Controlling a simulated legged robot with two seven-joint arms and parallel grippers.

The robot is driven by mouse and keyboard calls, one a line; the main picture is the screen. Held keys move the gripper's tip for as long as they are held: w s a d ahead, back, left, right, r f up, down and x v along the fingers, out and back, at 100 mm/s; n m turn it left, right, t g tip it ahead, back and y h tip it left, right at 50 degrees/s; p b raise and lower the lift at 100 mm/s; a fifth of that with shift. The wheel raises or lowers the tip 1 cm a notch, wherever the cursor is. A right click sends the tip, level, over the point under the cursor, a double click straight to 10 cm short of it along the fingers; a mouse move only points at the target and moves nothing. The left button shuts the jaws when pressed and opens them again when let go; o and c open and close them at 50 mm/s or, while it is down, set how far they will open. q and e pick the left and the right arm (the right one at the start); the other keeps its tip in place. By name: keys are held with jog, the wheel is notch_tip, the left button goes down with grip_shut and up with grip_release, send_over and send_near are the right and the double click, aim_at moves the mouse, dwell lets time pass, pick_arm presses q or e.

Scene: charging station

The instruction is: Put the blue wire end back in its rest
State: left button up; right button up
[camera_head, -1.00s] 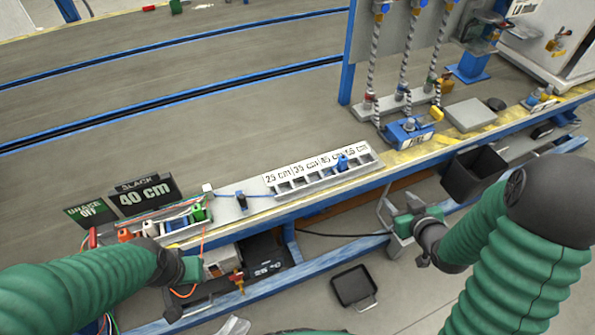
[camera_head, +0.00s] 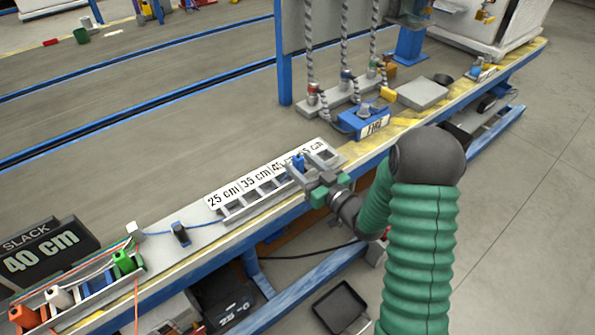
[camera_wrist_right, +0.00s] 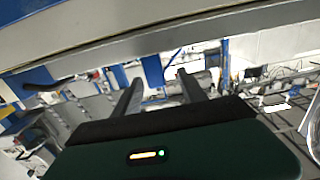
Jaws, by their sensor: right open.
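A blue wire end (camera_head: 298,161) stands in the labelled slotted rack (camera_head: 232,212), near its right end. My right gripper (camera_head: 308,167) is at the front edge of the rack, close beside the blue piece. Its fingers are apart; whether they straddle the piece is unclear. In the wrist view the two fingers (camera_wrist_right: 160,82) are also apart with no object visible between them. A thin blue wire (camera_head: 207,224) runs along the bench past a dark blue clip (camera_head: 180,233). Coloured holders sit at the lower left, including a blue one (camera_head: 98,284). My left gripper is out of view.
A black "SLACK 40 cm" sign (camera_head: 42,252) stands behind the holders. A blue labelled block (camera_head: 362,122) and twisted cables (camera_head: 345,50) are beyond the rack's right end. A dark tray (camera_head: 340,305) lies on the floor below the bench.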

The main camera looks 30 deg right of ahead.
aim_at(296, 156)
jog(key=w+b, duration=0.3)
jog(key=w, duration=0.2)
jog(key=shift+w, duration=0.1)
jog(key=shift+w+r, duration=0.15)
jog(key=shift+r, duration=0.1)
jog(key=shift+d, duration=0.1)
grip_shut()
